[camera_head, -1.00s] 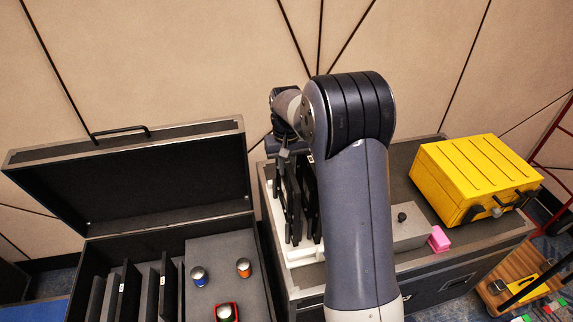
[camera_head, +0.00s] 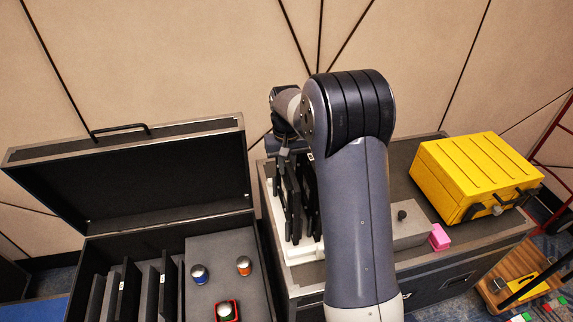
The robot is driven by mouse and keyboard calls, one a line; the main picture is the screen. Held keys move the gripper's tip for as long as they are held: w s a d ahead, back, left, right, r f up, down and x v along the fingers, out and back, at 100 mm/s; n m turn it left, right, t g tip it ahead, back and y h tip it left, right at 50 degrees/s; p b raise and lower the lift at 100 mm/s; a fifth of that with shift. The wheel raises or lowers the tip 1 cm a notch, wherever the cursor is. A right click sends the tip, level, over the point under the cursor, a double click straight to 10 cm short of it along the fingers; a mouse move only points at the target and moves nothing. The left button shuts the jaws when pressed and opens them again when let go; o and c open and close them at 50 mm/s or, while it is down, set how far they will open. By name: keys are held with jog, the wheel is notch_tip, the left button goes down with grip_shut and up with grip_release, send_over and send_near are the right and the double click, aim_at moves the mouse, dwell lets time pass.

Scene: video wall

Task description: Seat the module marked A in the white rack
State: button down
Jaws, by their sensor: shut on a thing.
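The white rack (camera_head: 304,253) stands on a black case, partly hidden behind my arm. Dark upright panels show at the rack, and I cannot tell fully which are module and which are gripper. My gripper (camera_head: 289,185) points down over the rack, shut on a dark module (camera_head: 308,190) that is upright and low at the rack. Its fingertips are hard to make out, and the letter on the module is not readable. Whether the module touches the bottom of the rack is hidden.
An open black case (camera_head: 216,250) at lower left holds several upright dark panels and small cans. Right of my arm are a grey block (camera_head: 409,228), a pink block (camera_head: 440,238) and a yellow toolbox (camera_head: 472,180). A wooden crate (camera_head: 520,290) is at far right.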

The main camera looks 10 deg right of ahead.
jog(key=shift+f, duration=0.35)
dwell(0.3)
jog(key=c, duration=1.3)
grip_release()
jog(key=shift+o, duration=0.3)
jog(key=o, duration=0.4)
jog(key=shift+r, duration=0.1)
jog(key=shift+r+p, duration=3)
jog(key=shift+r, duration=0.95)
